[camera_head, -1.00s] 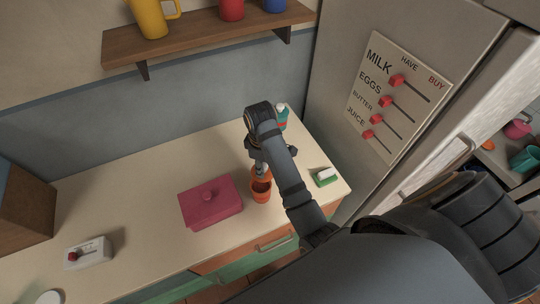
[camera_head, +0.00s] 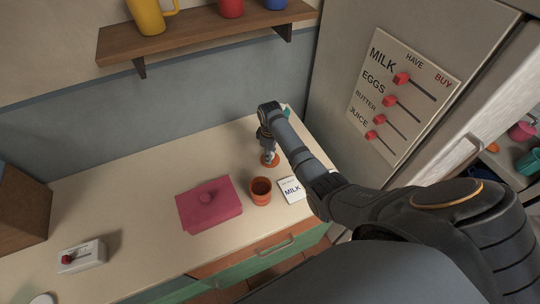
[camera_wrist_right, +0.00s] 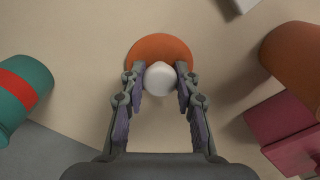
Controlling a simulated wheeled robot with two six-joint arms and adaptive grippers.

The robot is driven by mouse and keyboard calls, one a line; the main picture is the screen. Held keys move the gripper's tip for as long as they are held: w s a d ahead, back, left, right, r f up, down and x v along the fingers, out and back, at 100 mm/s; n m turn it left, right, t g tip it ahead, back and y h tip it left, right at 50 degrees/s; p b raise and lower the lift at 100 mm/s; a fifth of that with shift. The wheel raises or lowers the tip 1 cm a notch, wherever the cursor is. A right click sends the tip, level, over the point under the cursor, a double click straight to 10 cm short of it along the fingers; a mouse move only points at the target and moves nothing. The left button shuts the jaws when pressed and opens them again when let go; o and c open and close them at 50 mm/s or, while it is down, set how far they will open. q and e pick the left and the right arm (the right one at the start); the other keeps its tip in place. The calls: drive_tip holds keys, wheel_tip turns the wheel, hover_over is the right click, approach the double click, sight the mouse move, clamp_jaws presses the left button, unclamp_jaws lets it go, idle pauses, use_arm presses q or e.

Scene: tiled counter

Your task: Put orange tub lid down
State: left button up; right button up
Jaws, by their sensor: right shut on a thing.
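The orange tub lid (camera_head: 270,160) is a round disc with a white knob (camera_wrist_right: 159,78). In the wrist view the lid (camera_wrist_right: 160,48) lies between and beyond my fingertips. My right gripper (camera_wrist_right: 160,80) is shut on the knob, with a finger on either side. In the head view my right gripper (camera_head: 268,148) is low over the counter behind the tub. The lid is at or very near the counter top; I cannot tell if it touches. The orange tub (camera_head: 261,190) stands upright and open in front of the lid, apart from it; it also shows in the wrist view (camera_wrist_right: 295,62). My left gripper is not in view.
A pink lidded box (camera_head: 209,206) is left of the tub. A white MILK card (camera_head: 291,190) lies to its right. A teal container with a red band (camera_wrist_right: 18,98) is near the gripper. A white switch box (camera_head: 82,257) is far left. The counter's left middle is clear.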

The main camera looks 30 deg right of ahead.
drive_tip(key=shift+f, duration=0.4)
drive_tip(key=shift+a, duration=0.1)
drive_tip(key=shift+f, duration=0.15)
drive_tip(key=o, duration=0.8)
drive_tip(key=shift+o, duration=0.2)
wheel_tip(320, 180, up, 12)
drive_tip(key=b, duration=0.1)
drive_tip(key=shift+r, duration=0.2)
